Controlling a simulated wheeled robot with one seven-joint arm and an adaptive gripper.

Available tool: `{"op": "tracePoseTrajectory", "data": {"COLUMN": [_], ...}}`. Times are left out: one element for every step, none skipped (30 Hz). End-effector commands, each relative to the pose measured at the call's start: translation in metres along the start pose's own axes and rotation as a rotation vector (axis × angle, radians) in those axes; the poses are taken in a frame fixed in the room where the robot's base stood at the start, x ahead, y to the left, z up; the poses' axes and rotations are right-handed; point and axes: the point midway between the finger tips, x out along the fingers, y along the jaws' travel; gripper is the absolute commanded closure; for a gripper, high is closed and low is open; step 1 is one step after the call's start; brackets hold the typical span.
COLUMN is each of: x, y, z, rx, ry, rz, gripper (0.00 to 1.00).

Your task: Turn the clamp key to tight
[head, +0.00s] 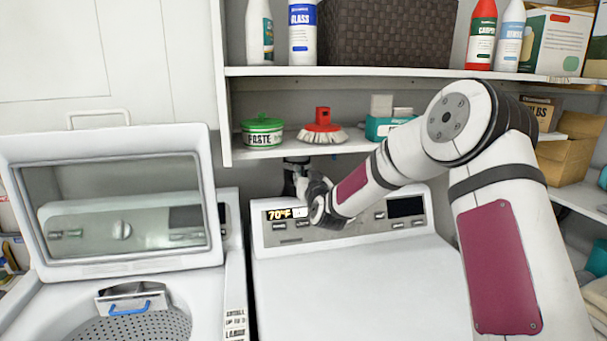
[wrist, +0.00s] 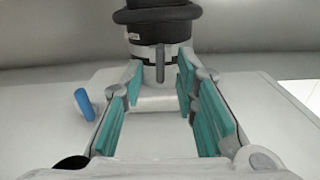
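In the wrist view, the clamp (wrist: 158,30) has a dark round top and a pale grey body with a dark band. A narrow grey key (wrist: 160,64) hangs straight down at its front. My gripper (wrist: 160,78) points at the clamp with its teal-padded fingers spread. The key lies between the fingertip lines, with a gap on each side; depth is hard to judge. In the head view, the clamp (head: 297,163) sits under the shelf, above the right machine's panel, partly hidden by my gripper (head: 302,188). The key cannot be made out there.
A shelf (head: 300,155) with a green-lidded paste tub (head: 262,131) and a red brush (head: 323,127) is just above. The right machine's control panel (head: 285,232) is close below my gripper. A blue-ended piece (wrist: 83,104) lies left of the fingers. An open-lidded washer (head: 110,205) stands left.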

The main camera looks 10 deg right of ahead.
Motion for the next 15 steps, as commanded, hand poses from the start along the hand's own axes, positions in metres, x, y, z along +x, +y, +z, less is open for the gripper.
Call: {"op": "tracePoseTrajectory", "data": {"x": [0.006,0.008,0.011,0.013,0.014,0.016,0.016,0.017,0.017,0.017,0.017,0.017,0.017,0.017,0.017], "y": [0.0,0.0,0.0,0.0,0.0,0.0,0.0,0.0,0.0,0.0,0.0,0.0,0.0,0.0,0.0], "z": [0.0,0.0,0.001,0.001,0.0,0.0,0.0,0.0,0.0,0.0,0.0,0.0,0.0,0.0,0.0], "rx": [0.002,0.002,0.001,0.001,0.001,0.0,0.0,0.0,0.0,0.0,0.0,0.0,0.0,0.0,0.0], "ry": [0.001,0.0,-0.001,-0.001,0.0,0.0,0.0,0.0,0.0,0.0,0.0,0.0,0.0,0.0,0.0], "rz": [0.0,0.0,0.0,0.0,0.0,0.0,0.0,0.0,0.0,0.0,0.0,0.0,0.0,0.0,0.0], "gripper": [0.72,0.72,0.72,0.72,0.72,0.72,0.72,0.72,0.72,0.72,0.72,0.72,0.72,0.72,0.72]}}
